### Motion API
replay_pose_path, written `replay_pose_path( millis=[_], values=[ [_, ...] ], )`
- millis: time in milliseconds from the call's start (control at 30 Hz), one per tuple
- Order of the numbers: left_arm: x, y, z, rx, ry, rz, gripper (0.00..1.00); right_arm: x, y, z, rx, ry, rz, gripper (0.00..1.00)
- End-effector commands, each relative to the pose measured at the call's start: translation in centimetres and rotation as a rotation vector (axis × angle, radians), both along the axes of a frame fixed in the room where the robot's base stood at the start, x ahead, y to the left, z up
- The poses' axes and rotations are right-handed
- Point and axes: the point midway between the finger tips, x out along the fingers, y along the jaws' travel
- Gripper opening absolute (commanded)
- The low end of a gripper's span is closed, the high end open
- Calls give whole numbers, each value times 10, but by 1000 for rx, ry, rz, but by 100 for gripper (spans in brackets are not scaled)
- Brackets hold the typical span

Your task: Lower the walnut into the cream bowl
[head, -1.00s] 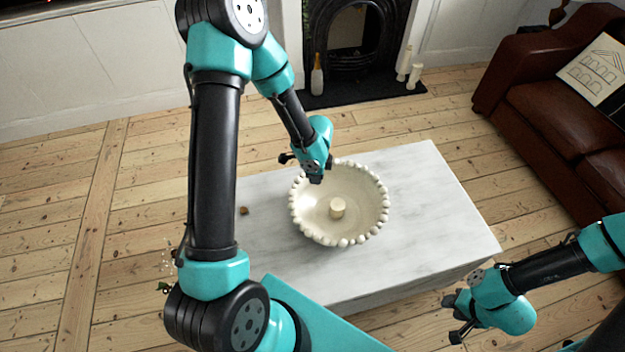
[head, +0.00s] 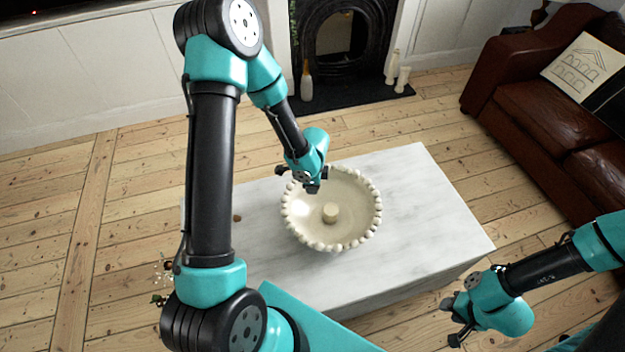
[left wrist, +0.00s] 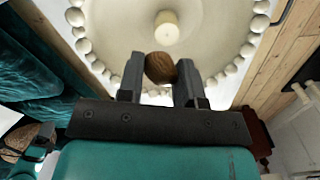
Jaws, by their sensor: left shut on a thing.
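The cream bowl (head: 354,226), with a beaded rim and a short cream cylinder (head: 330,212) at its middle, stands on the white marble table. My left gripper (head: 313,188) is at the bowl's far left rim. In the left wrist view my left gripper (left wrist: 160,75) is shut on the brown walnut (left wrist: 159,67), one finger on each side. The walnut shows near the rim of the cream bowl (left wrist: 205,35) there; its height above the bowl is hard to tell. My right gripper (head: 453,320) is open and empty, in front of the table's right side.
A small brown thing (head: 237,217) lies on the marble table (head: 420,215), left of the bowl. The tabletop right of the bowl is clear. A brown leather sofa (head: 550,115) is at the right and a black fireplace (head: 345,60) is behind.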

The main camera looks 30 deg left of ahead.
Motion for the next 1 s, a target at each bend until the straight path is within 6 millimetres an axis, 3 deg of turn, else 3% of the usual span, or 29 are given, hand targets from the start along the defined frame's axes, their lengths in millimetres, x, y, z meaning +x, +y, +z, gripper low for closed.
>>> replay_pose_path(
  millis=[500,1000],
  values=[
    [0,1,-63,0,1,0,11,0,0,0,0,0,0,39],
    [0,0,-72,0,-1,0,11,0,0,0,0,0,0,39]
  ],
)
